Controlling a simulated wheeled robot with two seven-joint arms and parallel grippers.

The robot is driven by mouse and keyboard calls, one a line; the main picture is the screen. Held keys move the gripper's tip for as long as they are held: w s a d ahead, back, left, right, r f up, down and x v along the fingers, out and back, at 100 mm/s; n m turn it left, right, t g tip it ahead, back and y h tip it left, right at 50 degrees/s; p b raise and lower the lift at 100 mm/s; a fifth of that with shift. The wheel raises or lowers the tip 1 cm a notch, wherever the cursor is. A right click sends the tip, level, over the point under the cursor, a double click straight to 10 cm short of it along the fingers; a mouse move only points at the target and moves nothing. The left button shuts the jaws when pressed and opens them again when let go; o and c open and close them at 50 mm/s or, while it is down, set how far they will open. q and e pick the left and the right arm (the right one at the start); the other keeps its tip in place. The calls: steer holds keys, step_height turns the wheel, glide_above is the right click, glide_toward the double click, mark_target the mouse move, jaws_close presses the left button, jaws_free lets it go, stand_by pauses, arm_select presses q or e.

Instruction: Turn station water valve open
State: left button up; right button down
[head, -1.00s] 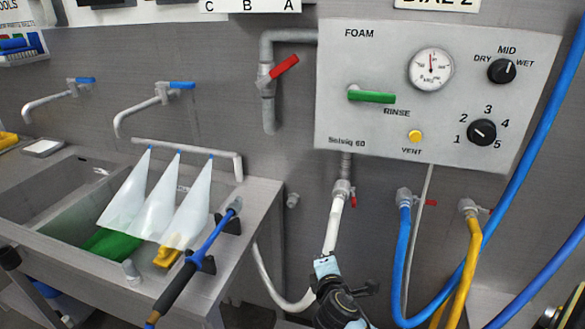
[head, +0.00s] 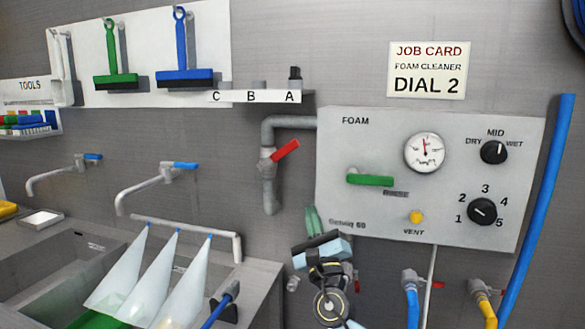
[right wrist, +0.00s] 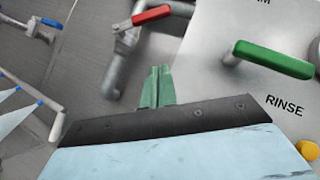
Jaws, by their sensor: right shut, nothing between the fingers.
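A valve with a red lever (head: 286,151) sits on the grey pipe (head: 268,190) left of the foam panel. Its lever slants up to the right, across the pipe; it also shows at the top of the right wrist view (right wrist: 152,14). My right gripper (head: 312,220) is below and right of this valve, apart from it, near the panel's lower left corner. Its green fingers are together and empty, also in the right wrist view (right wrist: 156,88). Smaller red-handled valves sit under the panel, one at the blue hose (head: 412,306). My left gripper is out of view.
The foam panel (head: 340,180) carries a green RINSE lever (head: 370,179), a gauge (head: 425,152), two black knobs and a yellow vent button (head: 416,217). A sink (head: 50,270) with bottles or cones and blue-handled taps is at left. A job card (head: 428,69) reads DIAL 2.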

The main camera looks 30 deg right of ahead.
mark_target(277, 156)
arm_select(q)
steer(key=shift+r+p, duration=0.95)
steer(key=shift+p, duration=0.05)
arm_select(e)
steer(key=w+d+r+n, duration=0.1)
steer(key=w+r, duration=0.8)
steer(key=shift+w+r+y, duration=0.15)
steer(key=shift+w+y, duration=0.25)
